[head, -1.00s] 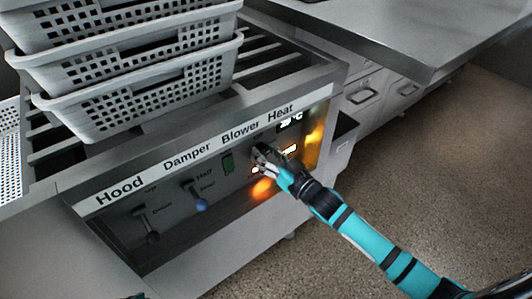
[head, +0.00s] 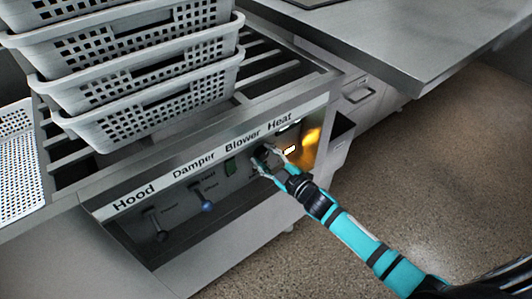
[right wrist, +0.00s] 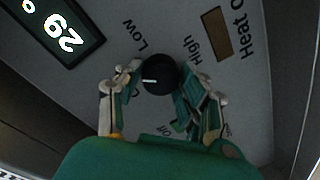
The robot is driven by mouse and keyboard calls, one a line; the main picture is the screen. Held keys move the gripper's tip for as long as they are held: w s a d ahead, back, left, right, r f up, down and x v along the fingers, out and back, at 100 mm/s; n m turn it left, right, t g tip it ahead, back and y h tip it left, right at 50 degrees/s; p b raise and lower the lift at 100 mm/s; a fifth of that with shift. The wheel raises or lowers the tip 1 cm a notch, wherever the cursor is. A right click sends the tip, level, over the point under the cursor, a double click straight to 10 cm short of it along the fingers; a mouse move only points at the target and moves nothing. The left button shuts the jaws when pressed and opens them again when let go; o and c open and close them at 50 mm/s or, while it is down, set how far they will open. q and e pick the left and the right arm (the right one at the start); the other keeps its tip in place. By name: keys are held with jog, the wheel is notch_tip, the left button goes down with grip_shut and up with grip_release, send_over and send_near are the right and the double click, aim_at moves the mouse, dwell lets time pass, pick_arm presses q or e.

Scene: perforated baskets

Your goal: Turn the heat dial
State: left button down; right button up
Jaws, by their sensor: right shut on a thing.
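The heat dial (right wrist: 160,72) is a round black knob with a white mark, in the middle of the right wrist view. Its mark points left in that view. The labels Low, High and Off stand around it. My right gripper (head: 262,158) reaches the panel under the word Heat in the head view and covers the dial there. In the right wrist view the right gripper (right wrist: 159,80) has a finger on each side of the dial and is shut on it. My left gripper is not in view.
A lit display (right wrist: 60,28) sits beside the dial. Stacked perforated baskets (head: 150,115) stand above the panel. Open floor (head: 450,190) lies right.

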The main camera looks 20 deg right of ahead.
jog(key=shift+n, duration=0.9)
jog(key=shift+n+p, duration=0.3)
jog(key=shift+n, duration=1.2)
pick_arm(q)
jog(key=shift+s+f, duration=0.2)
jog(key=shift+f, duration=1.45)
pick_arm(e)
jog(key=shift+n+h, duration=0.4)
jog(key=shift+n, duration=0.6)
jog(key=o, duration=1.1)
jog(key=shift+o, duration=0.2)
